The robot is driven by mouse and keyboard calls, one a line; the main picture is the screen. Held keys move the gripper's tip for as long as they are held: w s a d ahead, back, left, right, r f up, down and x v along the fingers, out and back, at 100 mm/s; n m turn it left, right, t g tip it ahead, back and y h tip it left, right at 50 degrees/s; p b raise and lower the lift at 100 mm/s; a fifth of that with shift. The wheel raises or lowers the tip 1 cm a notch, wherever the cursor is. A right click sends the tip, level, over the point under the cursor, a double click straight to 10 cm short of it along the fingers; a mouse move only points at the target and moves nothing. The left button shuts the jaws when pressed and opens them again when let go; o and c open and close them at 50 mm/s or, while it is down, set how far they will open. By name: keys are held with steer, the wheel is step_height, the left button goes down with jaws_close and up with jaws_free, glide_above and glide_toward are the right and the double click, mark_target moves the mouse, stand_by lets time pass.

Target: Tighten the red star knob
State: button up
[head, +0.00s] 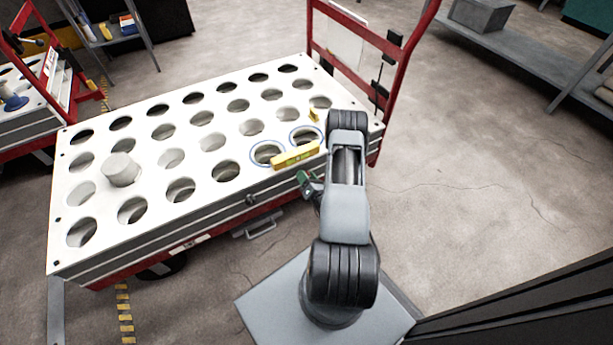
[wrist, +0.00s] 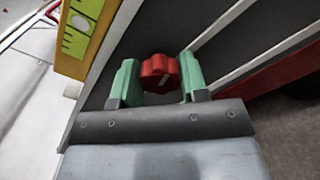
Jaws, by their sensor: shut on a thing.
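The red star knob (wrist: 160,70) is on the dark side face of the cart's top, below its edge. It has a lobed rim and a pale line mark on its front. My gripper (wrist: 159,78) has one green finger on each side of the knob and is shut on it. In the head view my gripper (head: 308,185) is at the near long side of the white perforated top (head: 148,147), close to its right end. The knob is hidden there behind my gripper and arm.
A yellow spirit level (head: 296,155) lies on the top's near edge, close above my gripper; it also shows in the wrist view (wrist: 78,38). A white cylinder (head: 121,168) stands at left. A dark knob (head: 250,199) is left along the side. A red handle frame (head: 355,28) rises behind.

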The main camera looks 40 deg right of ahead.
steer(key=m, duration=0.5)
steer(key=shift+m+p, duration=0.3)
steer(key=shift+p, duration=0.05)
steer(key=m, duration=0.5)
steer(key=shift+m, duration=0.3)
steer(key=m+p, duration=0.1)
steer(key=m, duration=0.4)
steer(key=shift+m, duration=2.3)
steer(key=o, duration=0.9)
steer(key=s+a+p, duration=0.2)
steer(key=s+p, duration=0.1)
steer(key=s, duration=1)
steer(key=shift+s, duration=0.35)
